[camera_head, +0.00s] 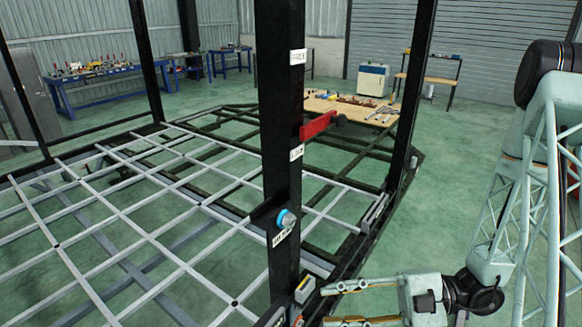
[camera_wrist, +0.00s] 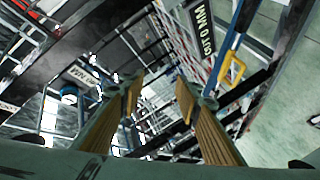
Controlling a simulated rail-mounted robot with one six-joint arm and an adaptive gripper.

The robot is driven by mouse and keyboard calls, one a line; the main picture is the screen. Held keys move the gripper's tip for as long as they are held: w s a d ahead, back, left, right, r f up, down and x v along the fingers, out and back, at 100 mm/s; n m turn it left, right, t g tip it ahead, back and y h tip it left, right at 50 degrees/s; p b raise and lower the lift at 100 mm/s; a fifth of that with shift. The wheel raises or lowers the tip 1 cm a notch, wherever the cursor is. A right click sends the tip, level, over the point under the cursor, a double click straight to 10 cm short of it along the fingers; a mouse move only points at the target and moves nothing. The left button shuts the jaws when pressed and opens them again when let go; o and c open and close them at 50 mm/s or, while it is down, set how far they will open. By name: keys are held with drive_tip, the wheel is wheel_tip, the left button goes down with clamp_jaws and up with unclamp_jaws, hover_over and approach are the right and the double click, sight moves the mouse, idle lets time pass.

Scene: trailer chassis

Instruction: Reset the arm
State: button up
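My gripper (camera_head: 325,305) is at the bottom of the head view, to the right of the near black post (camera_head: 282,100). Its two fingers point left and are spread apart. In the wrist view my gripper (camera_wrist: 160,90) also shows open, with two yellow-padded fingers and a clear gap between them. I see nothing held in it. My pale green lattice arm comes down the right side of the head view. The fingertips look close to the post's foot, but I cannot tell whether they touch anything.
The trailer chassis (camera_head: 150,240) is a grey grid inside a dark frame. A red part (camera_head: 318,126) and a blue knob (camera_head: 285,218) sit on the post. The wrist view shows a yellow handle (camera_wrist: 232,70) right of the fingers. Green floor (camera_head: 460,160) is free beyond.

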drive_tip(key=s+d+r+n+g+h+b, duration=0.15)
drive_tip(key=s+r+n+h, duration=0.4)
drive_tip(key=n, duration=0.65)
drive_tip(key=s+r+n+g+h+b, duration=0.1)
drive_tip(key=s+r+n+g+h, duration=0.25)
drive_tip(key=s+r+n, duration=0.6)
drive_tip(key=s+d+r+n+t+h, duration=0.1)
drive_tip(key=d+r+n+t+h, duration=0.3)
drive_tip(key=n, duration=0.7)
drive_tip(key=s+d+r+n+t+h+b, duration=0.1)
drive_tip(key=d+r+n+t+h, duration=0.2)
drive_tip(key=n, duration=0.8)
drive_tip(key=shift+s+d+r+n+t+h+b, duration=0.3)
drive_tip(key=shift+d+r+n+t+h, duration=0.1)
drive_tip(key=shift+d+r+t, duration=0.8)
drive_tip(key=shift+d+f, duration=0.1)
